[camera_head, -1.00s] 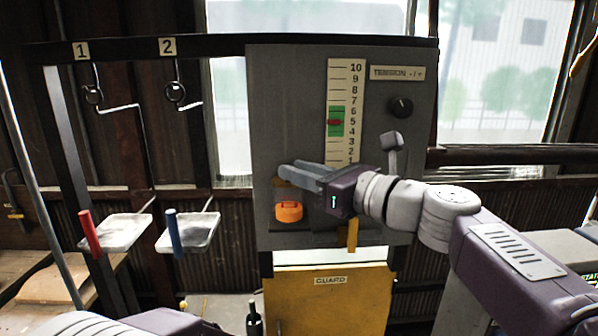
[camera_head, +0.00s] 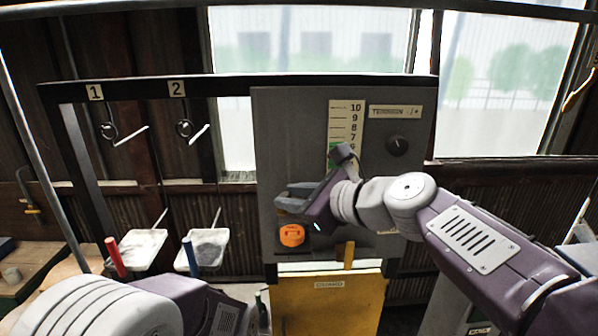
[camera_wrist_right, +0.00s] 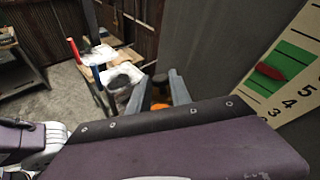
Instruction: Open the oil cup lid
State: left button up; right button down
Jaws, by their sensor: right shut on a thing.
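My right gripper (camera_head: 292,197) is in front of the grey panel's lower left part, just above a round orange part (camera_head: 291,235). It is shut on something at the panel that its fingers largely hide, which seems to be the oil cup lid. I cannot tell how far the lid is lifted. In the right wrist view the two grey fingers of the right gripper (camera_wrist_right: 168,88) show past the wrist's edge, with a bit of the orange part (camera_wrist_right: 160,106) behind them. My left arm shows at the lower left, but its gripper is not in view.
The grey panel (camera_head: 290,120) carries a tension scale (camera_head: 343,120) and a black knob (camera_head: 397,145). The yellow guard (camera_head: 328,305) is below.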

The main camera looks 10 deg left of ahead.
jog(key=shift+s+a+r+n+h+p, duration=0.2)
jog(key=shift+a+r+n+h+p, duration=0.3)
jog(key=shift+h+p, duration=0.3)
jog(key=shift+s+a+h, duration=0.1)
jog(key=shift+a+h, duration=0.2)
pick_arm(q)
notch_tip(320, 180, up, 3)
jog(key=shift+a+r, duration=0.1)
jog(key=shift+r, duration=0.05)
pick_arm(e)
jog(key=a+n+h, duration=0.1)
jog(key=h, duration=0.1)
jog(key=a+n+h, duration=0.2)
jog(key=s+a+f+n+t+h, duration=0.1)
jog(key=h, duration=0.2)
jog(key=shift+s+a, duration=0.1)
jog(key=shift+a, duration=0.1)
jog(key=shift+f, duration=0.15)
jog(key=c, duration=1.3)
grip_release()
pick_arm(q)
jog(key=shift+w, duration=0.1)
pick_arm(e)
jog(key=shift+o, duration=0.5)
jog(key=shift+w, duration=0.2)
